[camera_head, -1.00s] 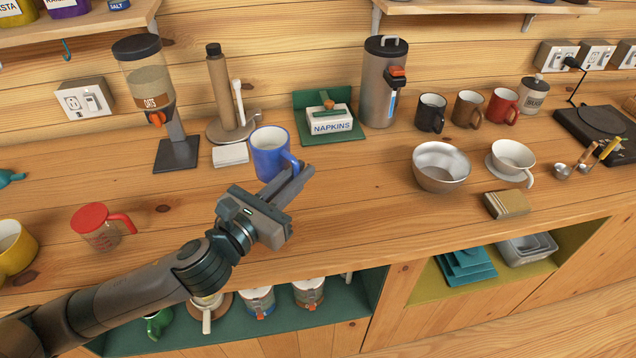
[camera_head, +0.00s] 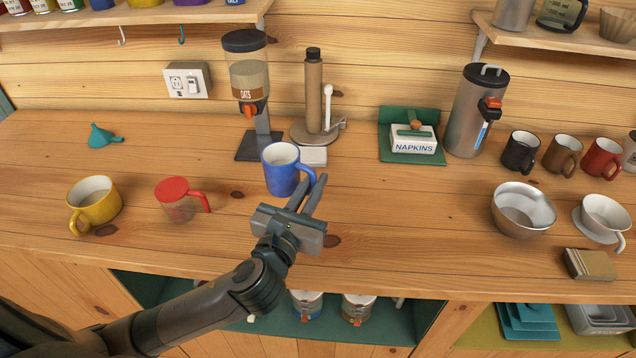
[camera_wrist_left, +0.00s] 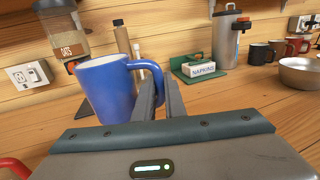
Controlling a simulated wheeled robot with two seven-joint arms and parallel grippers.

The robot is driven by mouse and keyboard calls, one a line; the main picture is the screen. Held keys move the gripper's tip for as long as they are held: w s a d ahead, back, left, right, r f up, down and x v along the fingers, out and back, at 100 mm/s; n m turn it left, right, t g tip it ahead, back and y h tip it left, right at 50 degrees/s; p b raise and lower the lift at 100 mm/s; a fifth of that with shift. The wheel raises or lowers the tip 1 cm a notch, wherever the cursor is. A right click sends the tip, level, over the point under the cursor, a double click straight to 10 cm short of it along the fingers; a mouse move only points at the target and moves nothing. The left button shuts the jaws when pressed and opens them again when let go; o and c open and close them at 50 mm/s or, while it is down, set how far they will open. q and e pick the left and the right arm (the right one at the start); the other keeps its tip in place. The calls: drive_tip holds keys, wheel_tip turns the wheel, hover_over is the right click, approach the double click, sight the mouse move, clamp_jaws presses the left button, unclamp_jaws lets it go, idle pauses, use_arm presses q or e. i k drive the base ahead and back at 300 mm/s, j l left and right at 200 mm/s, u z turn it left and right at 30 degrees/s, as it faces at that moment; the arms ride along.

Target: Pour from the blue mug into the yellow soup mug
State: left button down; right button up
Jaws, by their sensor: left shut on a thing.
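The blue mug (camera_head: 278,175) is upright, in front of the oats dispenser's base; it shows large in the left wrist view (camera_wrist_left: 104,92). My left gripper (camera_head: 314,190) is shut on its handle, from the right side. It also shows in the left wrist view (camera_wrist_left: 160,92), with the handle between its fingers. I cannot see into the mug's bottom, nor tell its exact height above the counter. The yellow soup mug (camera_head: 98,208) stands upright at the left of the counter, handle towards the front left. My right gripper is not in view.
A red-lidded measuring cup (camera_head: 178,208) stands between the two mugs. A teal funnel (camera_head: 104,137) lies behind the yellow mug. The oats dispenser (camera_head: 248,85) and a paper pad (camera_head: 313,156) are behind the blue mug.

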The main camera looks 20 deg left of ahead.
sight(94, 200)
drive_tip(key=k+j, duration=0.3)
drive_tip(key=j, duration=0.15)
drive_tip(key=u, duration=1.75)
